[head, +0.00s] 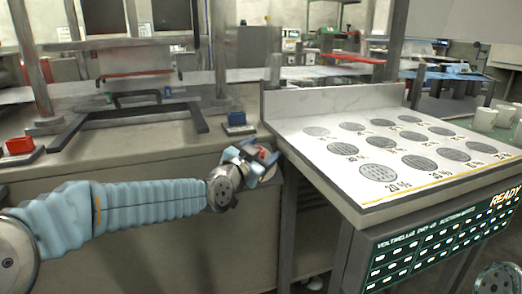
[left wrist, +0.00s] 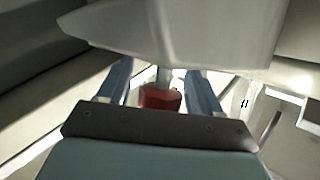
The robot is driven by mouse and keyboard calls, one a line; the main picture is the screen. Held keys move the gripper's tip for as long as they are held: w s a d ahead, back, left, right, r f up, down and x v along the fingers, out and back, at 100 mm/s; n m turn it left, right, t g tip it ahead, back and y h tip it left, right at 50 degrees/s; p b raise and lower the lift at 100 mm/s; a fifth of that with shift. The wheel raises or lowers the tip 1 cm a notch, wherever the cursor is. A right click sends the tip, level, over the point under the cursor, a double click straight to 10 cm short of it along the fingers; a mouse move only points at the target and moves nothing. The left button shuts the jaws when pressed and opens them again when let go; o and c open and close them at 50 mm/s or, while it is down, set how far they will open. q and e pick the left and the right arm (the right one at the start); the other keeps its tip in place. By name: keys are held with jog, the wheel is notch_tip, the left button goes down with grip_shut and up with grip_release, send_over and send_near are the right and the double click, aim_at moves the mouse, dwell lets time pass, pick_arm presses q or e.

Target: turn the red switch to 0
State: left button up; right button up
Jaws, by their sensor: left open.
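My left gripper (head: 256,160) is at the end of the blue-sleeved arm, beside the front edge of the grey counter, left of the white slanted panel. A small patch of red, likely the red switch (head: 264,154), shows at its fingers. In the left wrist view the two blue fingers of the left gripper (left wrist: 161,82) are apart. The red switch (left wrist: 160,97) appears between them, with a grey stem above it. I cannot tell whether a finger touches it. Its position mark is hidden. My right gripper is not in view.
The slanted panel (head: 330,122) with dark round grilles stands close to the right of the gripper, above a lit green display (head: 440,235). White cups (head: 483,119) stand at far right.

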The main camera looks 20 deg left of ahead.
pick_arm(q)
jog(key=shift+c, duration=0.5)
jog(key=c, duration=0.9)
jog(key=shift+o, duration=0.2)
jog(key=shift+n+y, duration=0.4)
jog(key=n+t+y, duration=0.1)
jog(key=n+y, duration=0.1)
jog(key=shift+y, duration=0.3)
jog(key=n+y, duration=0.1)
jog(key=y, duration=0.1)
jog(key=n+y, duration=0.1)
jog(key=n, duration=0.1)
jog(key=n+y, duration=0.2)
jog(key=shift+a+y, duration=0.3)
jog(key=shift+a, duration=0.05)
jog(key=n+g+y, duration=0.1)
jog(key=n+y, duration=0.1)
jog(key=n+g+y, duration=0.1)
jog(key=n+y, duration=0.2)
jog(key=a+n+g+y, duration=0.1)
jog(key=n+y, duration=0.2)
jog(key=shift+s+r+g, duration=0.15)
jog(key=shift+s+g, duration=0.1)
jog(key=shift+g, duration=0.05)
jog(key=shift+n+y, duration=0.3)
jog(key=shift+n, duration=0.1)
